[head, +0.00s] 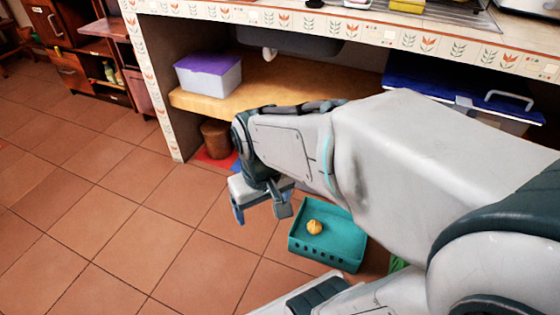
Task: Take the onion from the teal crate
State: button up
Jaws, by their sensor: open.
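The onion (314,227) is small, round and yellow-orange. It lies inside the teal crate (340,254), which sits on the tiled floor right of the picture's middle. The crate is shallow, open at the top, and has holes along its front wall. Part of its right side is close to my arm in the picture. My gripper (259,217) is open and empty, pointing down, left of the crate and apart from the onion. The exact height of the gripper above the floor is hard to tell.
A wooden shelf (265,84) under the tiled counter (330,24) holds a purple-lidded box (209,76). A brown basket (216,138) stands below it. A blue-lidded container (440,85) is at the right. The floor (110,215) at the left is clear.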

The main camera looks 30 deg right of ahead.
jog(key=w+d+f+n+g+h, duration=0.1)
jog(key=w+d+f+n, duration=0.25)
jog(key=w+d, duration=0.2)
jog(key=w+d+f+n+h, duration=0.2)
jog(key=w+d+f+n, duration=0.15)
jog(key=w+d, duration=0.2)
jog(key=n+y, duration=0.2)
jog(key=n, duration=1.2)
send_over(315, 223)
jog(key=a, duration=0.2)
notch_tip(315, 223, down, 35)
jog(key=f+b, duration=0.1)
jog(key=f, duration=0.1)
jog(key=d+f+b, duration=0.1)
jog(key=f, duration=0.2)
jog(key=f+b, duration=0.1)
jog(key=f, duration=0.2)
jog(key=shift+d, duration=0.15)
jog(key=shift+w+d+f+b, duration=0.1)
jog(key=shift+d+f+b, duration=0.1)
jog(key=shift+f+b, duration=1)
jog(key=shift+d+f+b, duration=0.2)
jog(key=shift+f+b, duration=0.45)
jog(key=shift+f, duration=1.05)
jog(key=c, duration=1.1)
